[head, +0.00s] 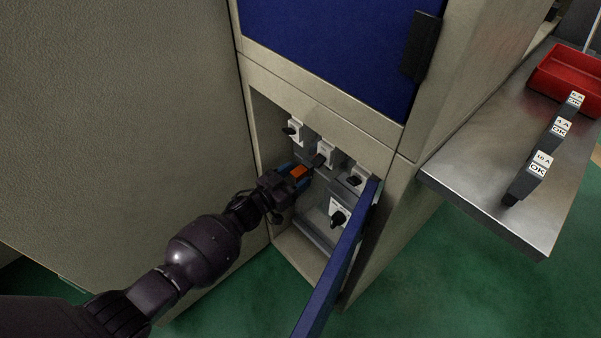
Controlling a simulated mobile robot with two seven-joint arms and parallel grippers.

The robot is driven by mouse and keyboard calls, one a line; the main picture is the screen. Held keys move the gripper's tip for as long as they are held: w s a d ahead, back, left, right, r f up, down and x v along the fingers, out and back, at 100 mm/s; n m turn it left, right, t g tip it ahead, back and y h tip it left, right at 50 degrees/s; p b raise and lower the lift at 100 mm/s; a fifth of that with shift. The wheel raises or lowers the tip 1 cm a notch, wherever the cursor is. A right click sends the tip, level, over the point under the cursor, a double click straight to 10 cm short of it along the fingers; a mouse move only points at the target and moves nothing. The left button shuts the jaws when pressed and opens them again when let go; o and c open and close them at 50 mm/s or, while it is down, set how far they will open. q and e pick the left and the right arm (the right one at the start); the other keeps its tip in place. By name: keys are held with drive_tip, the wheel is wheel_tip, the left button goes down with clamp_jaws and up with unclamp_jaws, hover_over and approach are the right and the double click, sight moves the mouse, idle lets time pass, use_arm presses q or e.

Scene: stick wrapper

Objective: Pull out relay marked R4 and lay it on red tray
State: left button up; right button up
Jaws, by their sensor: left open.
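My left gripper (296,175) reaches into the open lower compartment of the cabinet, its blue-tipped fingers apart. A small orange block (299,171) shows between or just beyond the fingers. I cannot tell whether it is a relay or whether the fingers touch it. No R4 marking is readable. Inside are white-faced units with black knobs or levers, one at upper left (293,130), one in the middle (325,152) and one lower down (338,214). The red tray (564,84) is at the upper right. My right gripper is out of view.
The blue compartment door (345,262) hangs open at the right of the opening. A metal bench (462,165) bears the tray and a dark rack (524,183) with labels reading OK. A closed blue panel (325,45) is above. The bench's left part is clear.

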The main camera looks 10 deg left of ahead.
sight(293, 179)
use_arm(q)
clamp_jaws()
drive_tip(key=shift+p+v, duration=0.4)
drive_tip(key=shift+v, duration=0.6)
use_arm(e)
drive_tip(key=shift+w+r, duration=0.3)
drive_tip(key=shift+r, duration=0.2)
use_arm(q)
drive_tip(key=shift+p+v, duration=0.5)
drive_tip(key=shift+v, duration=0.9)
drive_tip(key=shift+s+a, duration=0.25)
drive_tip(key=shift+s, duration=0.15)
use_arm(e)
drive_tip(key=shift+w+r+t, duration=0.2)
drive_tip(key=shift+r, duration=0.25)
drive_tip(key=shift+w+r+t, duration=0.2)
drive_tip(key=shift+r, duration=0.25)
use_arm(q)
drive_tip(key=shift+s+f, duration=0.1)
drive_tip(key=shift+s, duration=0.05)
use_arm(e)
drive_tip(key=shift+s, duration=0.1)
